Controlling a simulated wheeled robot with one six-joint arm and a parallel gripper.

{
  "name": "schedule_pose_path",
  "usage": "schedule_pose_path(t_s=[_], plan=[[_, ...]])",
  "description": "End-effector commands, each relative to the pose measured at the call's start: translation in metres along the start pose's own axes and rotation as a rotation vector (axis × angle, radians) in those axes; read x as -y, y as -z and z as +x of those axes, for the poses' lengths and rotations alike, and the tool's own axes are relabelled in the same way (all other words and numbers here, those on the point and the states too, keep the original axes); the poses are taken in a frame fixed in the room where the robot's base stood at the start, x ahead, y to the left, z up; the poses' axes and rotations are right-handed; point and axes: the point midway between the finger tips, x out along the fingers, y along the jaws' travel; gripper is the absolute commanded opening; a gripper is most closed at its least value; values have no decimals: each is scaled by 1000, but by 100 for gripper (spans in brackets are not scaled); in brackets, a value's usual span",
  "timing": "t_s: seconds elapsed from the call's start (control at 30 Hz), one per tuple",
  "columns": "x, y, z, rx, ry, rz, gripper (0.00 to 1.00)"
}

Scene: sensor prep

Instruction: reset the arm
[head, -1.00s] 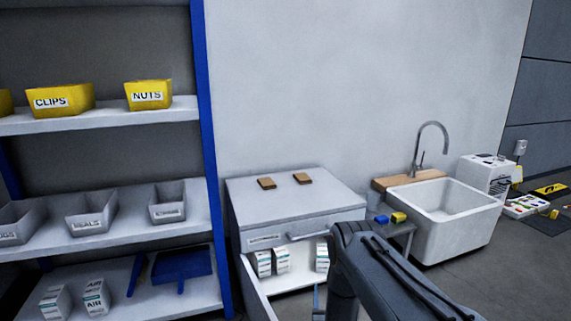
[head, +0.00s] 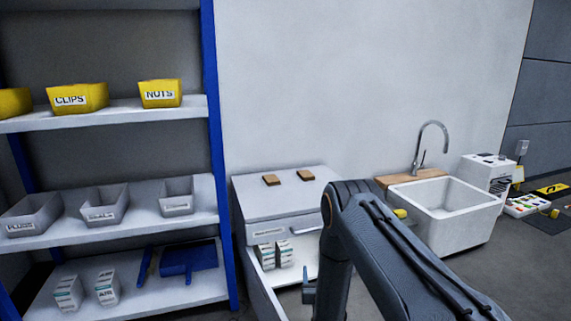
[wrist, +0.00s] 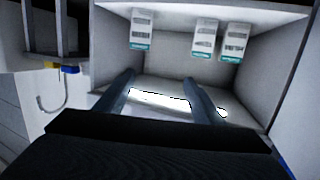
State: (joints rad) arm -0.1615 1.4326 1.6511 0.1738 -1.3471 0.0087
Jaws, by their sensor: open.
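My gripper (wrist: 162,88) shows in the wrist view with its two fingers apart and nothing between them. Behind the fingers is the inside of an open drawer (wrist: 170,60). In the head view my arm bends down in front of the open drawer (head: 262,298) of a white cabinet (head: 290,203). The gripper end there is mostly hidden behind my arm. White and teal boxes stand in the drawer, with two showing in the head view (head: 275,256) and three in the wrist view (wrist: 204,40).
Two brown blocks (head: 304,175) lie on the cabinet top. A shelf (head: 125,234) with bins stands left. A sink (head: 445,205) with a tap stands right, beside a yellow item (head: 400,213). Open floor (head: 530,265) lies at the right.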

Motion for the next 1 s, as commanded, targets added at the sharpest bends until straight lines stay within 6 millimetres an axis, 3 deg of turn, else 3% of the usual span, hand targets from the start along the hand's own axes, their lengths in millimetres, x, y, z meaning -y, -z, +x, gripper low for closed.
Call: schedule_pose_path(t_s=[0.23, 0.47, 0.77, 1.0], plan=[[61, 65, 2, 151, 73, 0, 62], [118, 123, -30, 327, 149, -13, 62], [176, 188, -114, 554, 248, -53, 62], [202, 230, -209, 735, 324, -105, 62]])
